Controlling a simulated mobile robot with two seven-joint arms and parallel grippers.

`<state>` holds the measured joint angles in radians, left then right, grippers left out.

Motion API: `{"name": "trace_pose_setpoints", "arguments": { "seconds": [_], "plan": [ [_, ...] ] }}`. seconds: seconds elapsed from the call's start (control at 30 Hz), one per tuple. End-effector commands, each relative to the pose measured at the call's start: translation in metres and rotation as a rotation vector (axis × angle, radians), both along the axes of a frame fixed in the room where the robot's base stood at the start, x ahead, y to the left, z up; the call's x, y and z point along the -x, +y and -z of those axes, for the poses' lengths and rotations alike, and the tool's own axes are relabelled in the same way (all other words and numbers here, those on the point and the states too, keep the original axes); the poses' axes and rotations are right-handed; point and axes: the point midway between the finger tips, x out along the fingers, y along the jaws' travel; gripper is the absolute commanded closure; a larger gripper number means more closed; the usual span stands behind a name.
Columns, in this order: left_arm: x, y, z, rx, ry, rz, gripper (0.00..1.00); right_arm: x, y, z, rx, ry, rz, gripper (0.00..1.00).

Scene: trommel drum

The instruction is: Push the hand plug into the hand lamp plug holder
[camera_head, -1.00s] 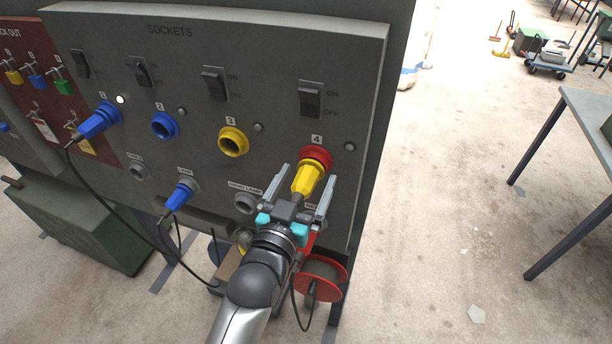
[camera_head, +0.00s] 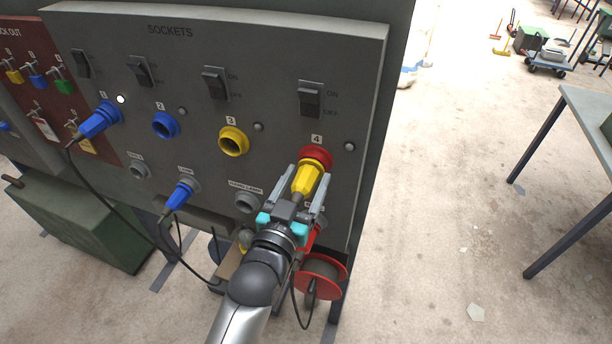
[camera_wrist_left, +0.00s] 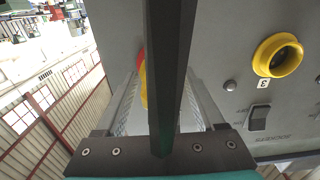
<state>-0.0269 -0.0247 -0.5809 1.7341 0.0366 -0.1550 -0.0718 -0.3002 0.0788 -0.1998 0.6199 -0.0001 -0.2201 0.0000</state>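The yellow hand plug (camera_head: 308,181) sits in the red socket 4 (camera_head: 316,154) on the grey panel. My left gripper (camera_head: 306,190) has its fingers closed along both sides of this plug, still at the socket. In the left wrist view, a little of the plug's yellow (camera_wrist_left: 143,88) shows between the fingers; a dark bar hides the rest. The hand lamp plug holder (camera_head: 247,202), a grey ring under its label, is empty, left of and below socket 4. My right gripper is out of view.
Blue plugs stand in socket 1 (camera_head: 100,119) and the lamp holder (camera_head: 181,194), with cables hanging. Blue socket 2 (camera_head: 166,125) and yellow socket 3 (camera_head: 233,141) are empty. A red reel (camera_head: 320,277) is below the panel. The floor at right is mostly clear before a table (camera_head: 590,110).

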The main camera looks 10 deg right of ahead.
Motion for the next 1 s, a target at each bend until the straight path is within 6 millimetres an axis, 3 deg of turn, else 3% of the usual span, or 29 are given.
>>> {"name": "trace_pose_setpoints", "arguments": {
  "seconds": [0.07,0.6,1.0],
  "plan": [
    [-0.0001,0.0001,-0.0001,0.000,0.000,0.000,0.40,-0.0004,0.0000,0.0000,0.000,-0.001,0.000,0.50],
    [-0.0001,0.0001,-0.0003,0.001,-0.001,0.000,1.00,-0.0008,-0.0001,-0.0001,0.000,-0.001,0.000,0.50],
    [0.0028,0.0021,-0.0014,0.001,-0.002,-0.001,1.00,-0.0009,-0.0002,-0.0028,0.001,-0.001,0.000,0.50]
  ]
}}
